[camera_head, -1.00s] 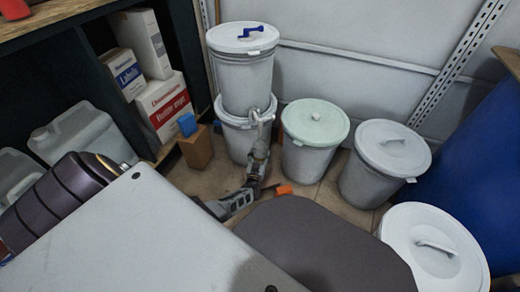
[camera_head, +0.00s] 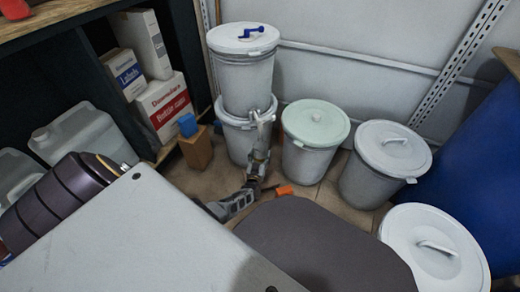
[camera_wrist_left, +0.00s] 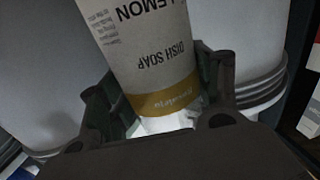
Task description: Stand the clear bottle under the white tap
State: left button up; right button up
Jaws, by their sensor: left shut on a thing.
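My left gripper (camera_wrist_left: 160,100) is shut on a bottle (camera_wrist_left: 155,55) with a pale label reading "DISH SOAP" and "LEMON" and a yellow band. Its bare end near my palm looks whitish and clear. The label is upside down in the left wrist view. In the head view my left gripper (camera_head: 262,116) is in front of the stacked white drums at the back, near where the upper one (camera_head: 245,80) meets the lower one (camera_head: 238,142). The bottle is hard to make out there. I cannot make out the white tap. My right gripper is not in view.
A blue cup (camera_head: 187,125) stands on a wooden block (camera_head: 197,149) left of the drums. Lidded bins (camera_head: 314,130) (camera_head: 385,165) stand to the right. A small orange object (camera_head: 285,190) is near my arm. Shelves with boxes (camera_head: 163,105) and a jug (camera_head: 85,135) are at left.

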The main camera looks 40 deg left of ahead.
pick_arm(q)
jog(key=shift+f, duration=0.5)
dwell(0.3)
dwell(0.4)
jog(key=o, duration=0.8)
jog(key=shift+c, duration=0.2)
jog(key=o, duration=0.6)
jog(key=shift+c, duration=0.2)
jog(key=shift+s+d, duration=0.1)
jog(key=shift+s, duration=0.05)
jog(key=v, duration=1.1)
jog(key=shift+s, duration=0.3)
jog(key=shift+d, duration=0.15)
